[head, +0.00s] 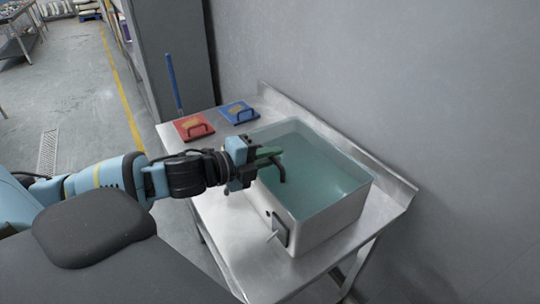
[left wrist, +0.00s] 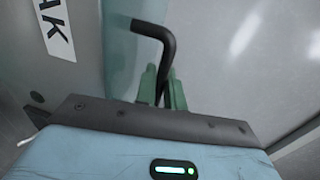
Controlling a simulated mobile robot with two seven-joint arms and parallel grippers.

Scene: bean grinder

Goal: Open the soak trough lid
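The soak trough (head: 325,221) is a steel box on a steel table, with a smooth teal surface (head: 325,170) inside its rim. I cannot tell whether that surface is a clear lid or liquid. My left gripper (head: 268,158) reaches over the trough's left side. Its green fingers close around a black bent handle (head: 281,170). In the left wrist view the handle (left wrist: 165,45) rises between the fingertips (left wrist: 162,88) and bends left. What the handle joins is hidden. My right gripper is out of view.
A small lever (head: 278,231) sits on the trough's front. The wall (head: 410,90) is close behind the table (head: 225,220).

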